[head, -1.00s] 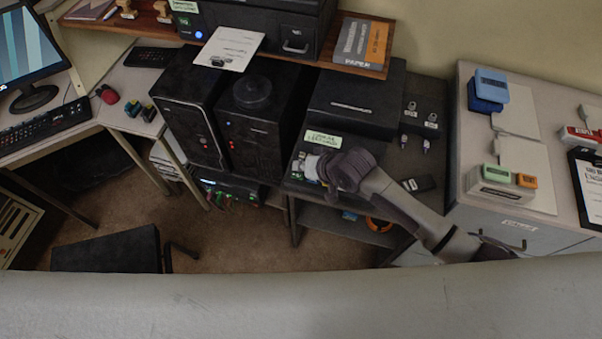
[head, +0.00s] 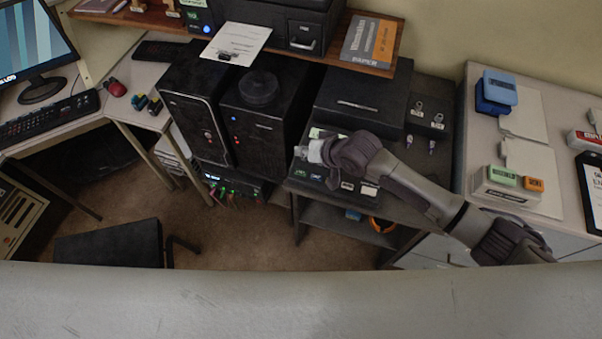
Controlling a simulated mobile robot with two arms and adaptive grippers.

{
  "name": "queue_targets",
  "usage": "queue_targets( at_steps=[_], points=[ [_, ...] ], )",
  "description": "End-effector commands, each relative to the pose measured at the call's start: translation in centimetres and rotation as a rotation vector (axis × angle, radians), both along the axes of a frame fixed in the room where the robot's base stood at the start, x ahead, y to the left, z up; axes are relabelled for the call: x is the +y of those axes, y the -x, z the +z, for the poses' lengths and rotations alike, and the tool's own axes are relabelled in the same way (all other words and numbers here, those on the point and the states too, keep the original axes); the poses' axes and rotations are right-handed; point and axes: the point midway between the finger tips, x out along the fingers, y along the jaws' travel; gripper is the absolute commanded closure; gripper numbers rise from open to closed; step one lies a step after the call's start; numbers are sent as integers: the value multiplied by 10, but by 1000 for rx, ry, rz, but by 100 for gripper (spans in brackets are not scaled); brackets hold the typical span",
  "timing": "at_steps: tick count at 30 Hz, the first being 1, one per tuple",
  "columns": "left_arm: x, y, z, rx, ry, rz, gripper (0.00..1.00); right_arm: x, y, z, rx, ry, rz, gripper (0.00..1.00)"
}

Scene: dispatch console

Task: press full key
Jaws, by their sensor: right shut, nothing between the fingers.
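A black device (head: 330,176) lies on the dark desk right of the two black towers. Small keys or labels show along its front, including green-marked ones at the left and two pale ones (head: 369,190) at the right. Their lettering is too small to read, so I cannot tell which is the full key. My right gripper (head: 303,152) is shut and empty over the device's back left part, its tip pointing left. It hides part of the device and of a green-white label. Whether it touches the device, I cannot tell. My left gripper is not in view.
A black box (head: 362,101) stands just behind the device. Black towers (head: 262,118) stand at left, close to my gripper. A white box (head: 506,187) with green and orange tops sits on the right counter. A wooden shelf (head: 337,55) runs along the back.

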Motion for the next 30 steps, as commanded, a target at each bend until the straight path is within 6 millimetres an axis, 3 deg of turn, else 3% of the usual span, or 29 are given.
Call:
queue_targets(
  at_steps=[1,11,18,30],
  points=[
    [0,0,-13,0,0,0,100,0,0,-12,-1,0,1,100],
    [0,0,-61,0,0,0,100,0,0,-57,0,1,0,100],
    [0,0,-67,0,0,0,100,0,0,-73,0,-2,-1,100],
    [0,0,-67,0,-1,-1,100,0,0,-73,0,0,0,100]
  ],
)
